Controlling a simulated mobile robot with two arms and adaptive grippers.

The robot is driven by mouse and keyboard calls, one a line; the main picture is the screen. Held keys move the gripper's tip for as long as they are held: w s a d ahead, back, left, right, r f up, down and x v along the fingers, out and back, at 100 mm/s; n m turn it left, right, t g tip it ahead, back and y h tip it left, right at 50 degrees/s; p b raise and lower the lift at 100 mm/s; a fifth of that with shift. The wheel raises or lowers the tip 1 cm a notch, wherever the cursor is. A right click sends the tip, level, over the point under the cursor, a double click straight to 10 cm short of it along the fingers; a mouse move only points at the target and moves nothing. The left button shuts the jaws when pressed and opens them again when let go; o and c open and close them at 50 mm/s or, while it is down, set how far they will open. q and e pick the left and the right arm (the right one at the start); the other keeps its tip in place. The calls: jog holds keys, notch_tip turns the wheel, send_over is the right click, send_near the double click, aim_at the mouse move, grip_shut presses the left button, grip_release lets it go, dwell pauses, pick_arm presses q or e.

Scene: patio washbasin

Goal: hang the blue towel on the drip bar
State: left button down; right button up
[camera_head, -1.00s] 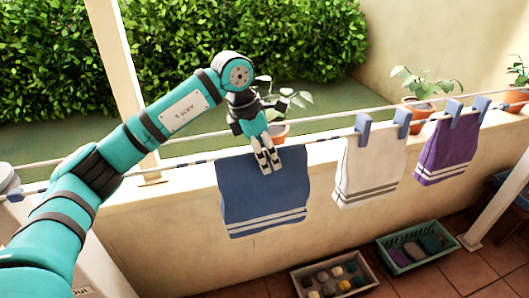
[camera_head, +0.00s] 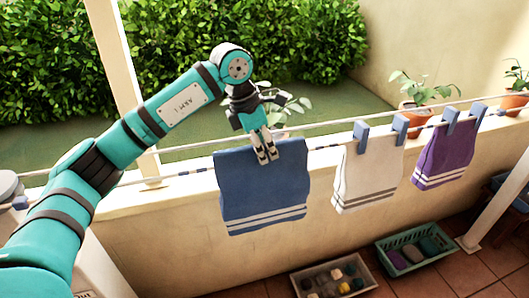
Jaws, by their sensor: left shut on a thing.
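The blue towel (camera_head: 262,190), with white stripes near its lower edge, hangs spread out in the middle of the view. The drip bar (camera_head: 322,147), a thin rail with dark bands, runs across the view and passes behind the towel. The towel's top edge shows a little above the bar's line. The towel covers the bar there, so I cannot tell whether they touch. My right gripper is not in view.
A white towel (camera_head: 366,170) and a purple towel (camera_head: 446,152) hang at right under blue clips (camera_head: 400,129). A second thin rail runs behind. Potted plants (camera_head: 418,112) stand on the low wall (camera_head: 160,240). A beige tray (camera_head: 372,283) and green crate (camera_head: 448,240) are on the floor.

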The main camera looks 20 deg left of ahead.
pick_arm(q)
notch_tip(320, 180, up, 12)
jog(key=p, duration=0.6)
jog(key=shift+f, duration=0.25)
notch_tip(320, 180, up, 14)
dwell(0.3)
jog(key=shift+f, duration=0.1)
jog(key=s+d+b, duration=0.2)
jog(key=s+d, duration=0.2)
jog(key=s, duration=0.3)
jog(key=s+d+r+b, duration=0.1)
jog(key=s+d+b, duration=0.2)
jog(key=s+d, duration=0.2)
jog(key=shift+s+d, duration=0.3)
jog(key=shift+s, duration=0.8)
